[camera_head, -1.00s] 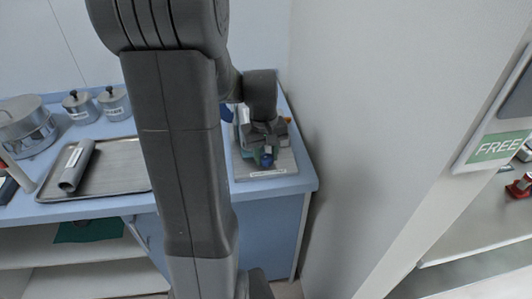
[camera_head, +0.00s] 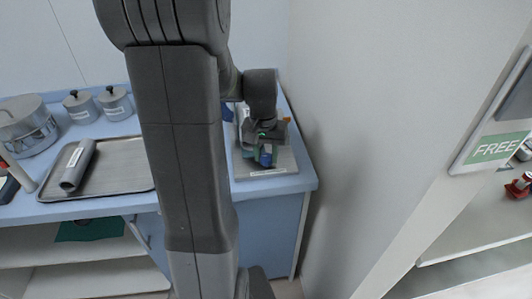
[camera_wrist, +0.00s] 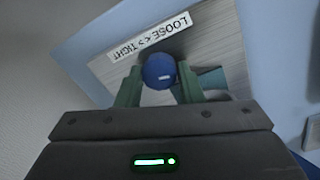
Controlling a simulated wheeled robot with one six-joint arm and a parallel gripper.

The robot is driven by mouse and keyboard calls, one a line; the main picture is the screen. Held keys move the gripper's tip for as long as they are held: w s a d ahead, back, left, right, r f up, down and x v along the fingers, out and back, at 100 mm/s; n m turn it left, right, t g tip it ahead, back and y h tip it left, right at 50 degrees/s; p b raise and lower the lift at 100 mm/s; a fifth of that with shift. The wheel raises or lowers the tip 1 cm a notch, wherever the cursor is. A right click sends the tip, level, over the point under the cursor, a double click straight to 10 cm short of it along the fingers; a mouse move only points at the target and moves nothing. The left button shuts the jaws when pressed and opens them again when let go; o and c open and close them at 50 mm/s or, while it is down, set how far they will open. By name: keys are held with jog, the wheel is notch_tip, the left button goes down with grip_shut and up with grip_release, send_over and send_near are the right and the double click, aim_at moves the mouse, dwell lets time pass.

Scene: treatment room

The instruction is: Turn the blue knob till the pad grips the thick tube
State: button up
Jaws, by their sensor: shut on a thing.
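The blue knob (camera_wrist: 159,70) has a white mark and sits between the two green fingers of my gripper (camera_wrist: 160,82), which is shut on it. In the head view the knob (camera_head: 266,156) shows at the front of a small device, below my gripper (camera_head: 266,142). The device's grey base plate (camera_head: 282,162) carries a label; in the wrist view the label (camera_wrist: 150,36) reads LOOSE and TIGHT with arrows. The pad is hidden behind my gripper. A thick grey tube (camera_head: 77,167) lies on a tray; whether another tube is in the device cannot be told.
The metal tray (camera_head: 118,173) lies on the blue counter, left of my arm. A pot (camera_head: 27,128) and two lidded jars (camera_head: 80,108) stand at the back left. A wall (camera_head: 350,140) rises close to the right of the device. A FREE sign (camera_head: 492,148) hangs farther right.

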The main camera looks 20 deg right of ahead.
aim_at(264, 155)
dwell(0.3)
jog(key=o, duration=1)
jog(key=shift+r, duration=0.1)
notch_tip(264, 155, up, 14)
jog(key=shift+w+a+p, duration=0.2)
jog(key=shift+a+p, duration=0.05)
jog(key=shift+p, duration=0.05)
jog(key=shift+f, duration=0.25)
jog(key=f, duration=1.3)
jog(key=shift+s+d+f+b, duration=0.2)
jog(key=shift+d+f+b, duration=0.05)
jog(key=shift+f+b, duration=0.1)
jog(key=shift+r, duration=0.1)
